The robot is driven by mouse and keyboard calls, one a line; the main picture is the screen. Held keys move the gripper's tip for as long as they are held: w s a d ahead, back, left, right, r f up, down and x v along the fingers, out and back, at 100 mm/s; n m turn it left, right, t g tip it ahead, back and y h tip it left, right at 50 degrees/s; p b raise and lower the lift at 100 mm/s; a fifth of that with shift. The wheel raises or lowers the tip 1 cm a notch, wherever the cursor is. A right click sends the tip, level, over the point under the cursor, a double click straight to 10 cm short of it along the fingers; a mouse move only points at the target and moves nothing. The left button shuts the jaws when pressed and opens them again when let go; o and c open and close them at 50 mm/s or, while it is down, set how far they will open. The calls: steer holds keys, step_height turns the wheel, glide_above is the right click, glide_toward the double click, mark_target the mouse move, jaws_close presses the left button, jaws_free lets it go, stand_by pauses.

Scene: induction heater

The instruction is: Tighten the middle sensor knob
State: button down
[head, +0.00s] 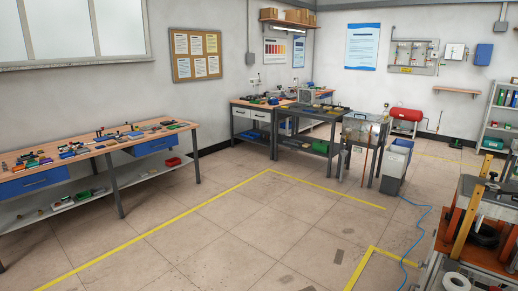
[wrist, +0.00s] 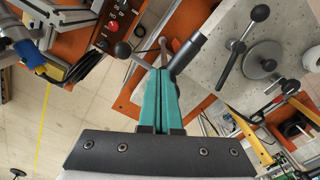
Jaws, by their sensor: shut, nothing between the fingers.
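In the wrist view, my gripper (wrist: 157,72) shows two teal fingers pressed together, with nothing between them. A dark grey cylindrical handle (wrist: 189,54) lies just right of the fingertips in the picture. A thin rod (wrist: 162,46) stands just beyond the tips; I cannot tell whether either touches the fingers. A black ball knob (wrist: 122,50) is up and left of the tips. Another black ball knob (wrist: 260,13) tops a lever at the upper right. I cannot tell which of these is the middle sensor knob. My gripper is not seen in the head view.
A grey plate (wrist: 222,38) on an orange machine fills the upper right of the wrist view. A control panel with a red button (wrist: 112,26) is at the upper left. In the head view, the orange machine (head: 452,232) stands at the right edge; open floor (head: 215,215) lies left of it.

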steer(key=shift+d, duration=0.2)
steer(key=shift+w, duration=0.6)
steer(key=shift+w+d, duration=0.25)
steer(key=shift+w, duration=0.25)
stand_by(0.4)
